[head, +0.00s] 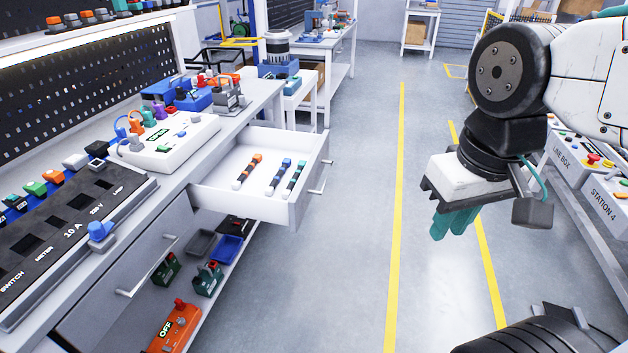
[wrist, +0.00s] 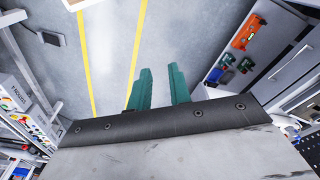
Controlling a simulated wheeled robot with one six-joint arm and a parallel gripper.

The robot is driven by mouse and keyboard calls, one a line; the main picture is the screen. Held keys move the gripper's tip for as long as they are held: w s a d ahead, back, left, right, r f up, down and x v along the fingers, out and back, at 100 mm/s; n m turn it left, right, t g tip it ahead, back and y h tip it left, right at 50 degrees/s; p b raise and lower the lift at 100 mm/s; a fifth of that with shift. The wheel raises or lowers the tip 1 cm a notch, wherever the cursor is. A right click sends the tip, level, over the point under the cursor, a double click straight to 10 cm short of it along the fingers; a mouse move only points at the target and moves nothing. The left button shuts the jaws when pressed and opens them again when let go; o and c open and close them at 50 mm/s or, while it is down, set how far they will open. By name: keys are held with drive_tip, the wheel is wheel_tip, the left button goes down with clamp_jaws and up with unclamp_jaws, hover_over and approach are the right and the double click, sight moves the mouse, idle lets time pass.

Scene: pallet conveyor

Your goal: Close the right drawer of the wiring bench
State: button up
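The white drawer (head: 311,195) of the wiring bench (head: 180,185) is pulled well out, its front panel facing the aisle. Its bar handle (head: 318,178) is on the outside of that panel. Three pen-like tools with orange, blue and green parts (head: 272,174) lie inside. My gripper (head: 450,224) hangs over the aisle, right of the drawer and clearly apart from it, with its teal fingers pointing down. In the wrist view the fingers (wrist: 158,88) are apart with nothing between them.
A nearer grey drawer with a bar handle (head: 148,266) is shut. An orange OFF box (head: 174,326), green devices and a blue bin (head: 227,249) sit on the lower shelf. A station with labelled boxes (head: 604,197) stands at right. The yellow-lined aisle floor (head: 360,240) is clear.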

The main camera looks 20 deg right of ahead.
drive_tip(key=shift+w+d+f, duration=0.1)
drive_tip(key=shift+d+f, duration=0.05)
drive_tip(key=shift+f, duration=0.15)
clamp_jaws()
drive_tip(key=m+t+y, duration=0.8)
drive_tip(key=m+y, duration=0.8)
drive_tip(key=m, duration=0.8)
approach(300, 212)
drive_tip(key=x, duration=0.6)
drive_tip(key=shift+a+r, duration=0.25)
drive_tip(key=shift+a, duration=0.15)
drive_tip(key=shift+w+a, duration=0.1)
drive_tip(key=shift+a, duration=0.05)
